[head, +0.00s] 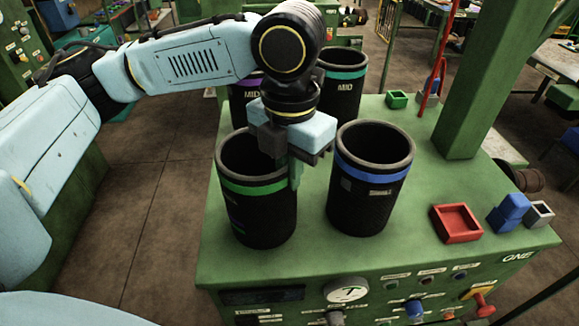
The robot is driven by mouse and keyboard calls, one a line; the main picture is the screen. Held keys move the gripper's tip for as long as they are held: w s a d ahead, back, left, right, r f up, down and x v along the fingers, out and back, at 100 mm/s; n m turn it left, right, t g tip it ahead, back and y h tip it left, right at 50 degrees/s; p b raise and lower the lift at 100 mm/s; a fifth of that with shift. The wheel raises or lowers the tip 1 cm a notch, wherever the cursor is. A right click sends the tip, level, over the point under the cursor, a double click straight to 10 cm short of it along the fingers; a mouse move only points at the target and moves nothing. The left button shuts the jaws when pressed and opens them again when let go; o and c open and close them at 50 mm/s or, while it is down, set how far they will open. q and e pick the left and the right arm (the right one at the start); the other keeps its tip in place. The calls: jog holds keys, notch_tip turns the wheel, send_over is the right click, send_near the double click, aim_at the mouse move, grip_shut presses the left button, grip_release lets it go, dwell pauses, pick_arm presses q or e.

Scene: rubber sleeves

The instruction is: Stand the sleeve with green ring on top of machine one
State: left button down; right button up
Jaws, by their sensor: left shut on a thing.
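The sleeve with the green ring (262,215) is a black, upright, open-topped cylinder with a green band below its rim. It is at the left part of the green top of machine one (312,245), which is marked ONE at its front right. Its base appears at the top surface, but I cannot tell whether it touches. My left gripper (284,165) points down and is shut on the right side of its rim. Part of the fingers is hidden by the wall. My right gripper is not in view.
A sleeve with a blue ring (370,195) stands close by on the right. Behind are a teal-ringed sleeve (342,85) and a purple-ringed one (240,100). A red tray (456,223), blue block (509,212), green box (397,99) and green post (485,80) are on the right.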

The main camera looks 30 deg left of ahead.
pick_arm(q)
jog(key=c, duration=1.6)
grip_release()
jog(key=shift+f, duration=0.1)
jog(key=shift+o, duration=0.2)
notch_tip(320, 180, up, 12)
jog(key=shift+r+b, duration=0.2)
jog(key=shift+b, duration=0.15)
